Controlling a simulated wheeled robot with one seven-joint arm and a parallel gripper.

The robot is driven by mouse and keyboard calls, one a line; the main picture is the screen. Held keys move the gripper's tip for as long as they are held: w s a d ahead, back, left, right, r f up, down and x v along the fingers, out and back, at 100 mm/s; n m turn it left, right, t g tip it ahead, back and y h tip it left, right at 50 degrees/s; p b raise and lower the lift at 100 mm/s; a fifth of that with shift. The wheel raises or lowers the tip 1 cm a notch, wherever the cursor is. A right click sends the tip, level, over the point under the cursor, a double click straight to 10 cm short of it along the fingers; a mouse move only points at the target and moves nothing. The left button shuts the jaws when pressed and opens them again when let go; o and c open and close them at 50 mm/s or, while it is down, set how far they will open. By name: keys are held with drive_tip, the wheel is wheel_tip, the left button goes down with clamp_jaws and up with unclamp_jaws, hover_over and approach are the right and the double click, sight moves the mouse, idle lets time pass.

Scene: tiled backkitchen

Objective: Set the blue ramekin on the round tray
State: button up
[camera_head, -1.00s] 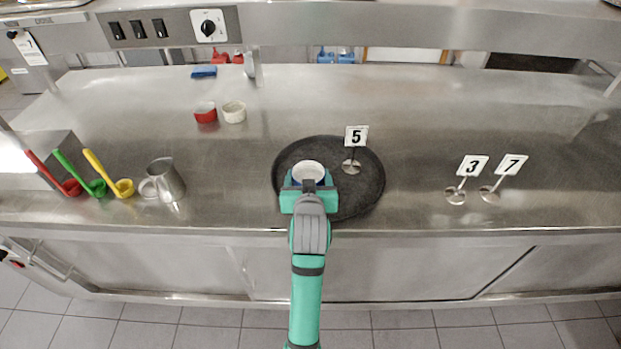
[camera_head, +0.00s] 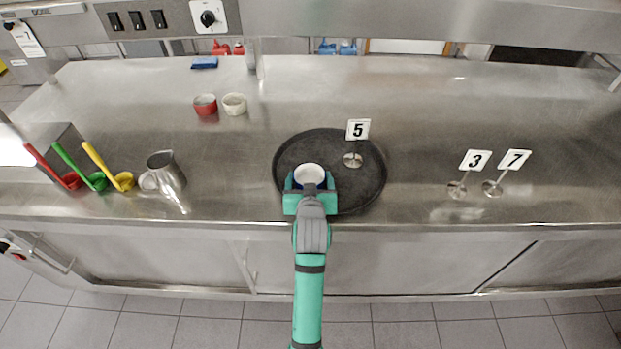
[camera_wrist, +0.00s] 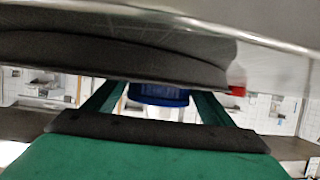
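The blue ramekin (camera_head: 309,173), white inside, is upright over the front-left part of the round dark tray (camera_head: 287,157). My gripper (camera_head: 310,181) reaches in from the front, one green finger on each side of the ramekin. In the wrist view, the ramekin's blue side (camera_wrist: 159,94) shows between my fingertips, which appear to touch it. The tray rim (camera_wrist: 120,66) hides part of the ramekin there. The ramekin is at or just above the tray surface; its base contact is hidden.
Number stand 5 (camera_head: 353,159) stands on the tray, right of the ramekin. Red (camera_head: 205,105) and white (camera_head: 235,104) ramekins sit behind left. A metal jug (camera_head: 166,173) and ladles (camera_head: 118,176) are left. Stands 3 (camera_head: 457,189) and 7 (camera_head: 492,188) are right.

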drive_tip(key=shift+o, duration=0.6)
drive_tip(key=shift+d+r, duration=0.1)
drive_tip(key=shift+s+r, duration=0.1)
drive_tip(key=v, duration=1.1)
drive_tip(key=shift+s+r, duration=0.2)
drive_tip(key=shift+s, duration=0.05)
drive_tip(key=shift+d, duration=0.1)
drive_tip(key=shift+s, duration=0.1)
